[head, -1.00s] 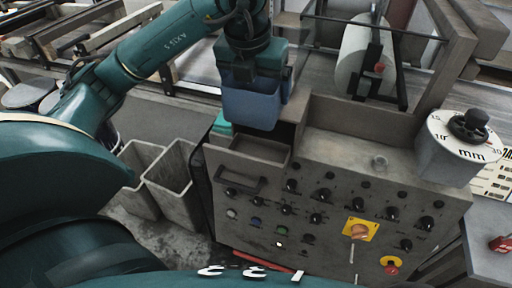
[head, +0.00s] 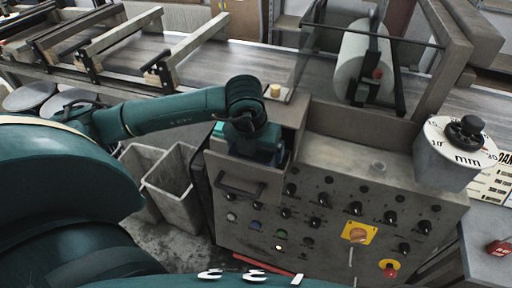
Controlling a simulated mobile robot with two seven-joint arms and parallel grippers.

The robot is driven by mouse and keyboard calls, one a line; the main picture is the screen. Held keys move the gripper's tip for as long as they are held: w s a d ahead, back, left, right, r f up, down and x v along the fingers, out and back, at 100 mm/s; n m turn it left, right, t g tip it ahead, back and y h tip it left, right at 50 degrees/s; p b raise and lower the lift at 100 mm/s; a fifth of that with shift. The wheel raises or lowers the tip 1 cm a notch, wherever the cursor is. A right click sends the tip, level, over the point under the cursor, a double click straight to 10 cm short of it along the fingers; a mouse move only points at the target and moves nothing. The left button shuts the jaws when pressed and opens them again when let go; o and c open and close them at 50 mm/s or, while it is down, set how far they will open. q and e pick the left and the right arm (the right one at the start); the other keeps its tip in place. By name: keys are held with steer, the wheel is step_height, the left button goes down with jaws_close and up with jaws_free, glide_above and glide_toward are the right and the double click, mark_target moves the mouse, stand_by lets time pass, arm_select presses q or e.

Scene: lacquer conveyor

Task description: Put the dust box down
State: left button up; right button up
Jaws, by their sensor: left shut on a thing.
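My left gripper (head: 256,152) points down at the recess in the top left of the grey control console (head: 330,225). Its fingertips are hidden behind the console's front wall. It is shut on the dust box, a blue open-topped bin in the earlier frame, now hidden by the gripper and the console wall. I cannot see whether the box touches the bottom of the recess. My right gripper is not in view.
Two grey bins (head: 171,187) stand on the floor left of the console. A large dial marked mm (head: 460,140) rises at its right. A white roller (head: 358,62) and the conveyor (head: 215,55) lie behind. A small yellow piece (head: 275,90) sits behind the gripper.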

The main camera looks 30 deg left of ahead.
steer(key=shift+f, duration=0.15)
arm_select(q)
steer(key=o, duration=0.6)
steer(key=shift+f, duration=0.1)
steer(key=shift+c, duration=0.2)
steer(key=shift+o, duration=0.9)
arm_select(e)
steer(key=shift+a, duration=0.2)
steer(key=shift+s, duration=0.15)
arm_select(q)
steer(key=shift+r, duration=0.25)
steer(key=b+v, duration=0.1)
steer(key=v, duration=1)
steer(key=shift+s+r, duration=0.2)
steer(key=shift+r, duration=0.2)
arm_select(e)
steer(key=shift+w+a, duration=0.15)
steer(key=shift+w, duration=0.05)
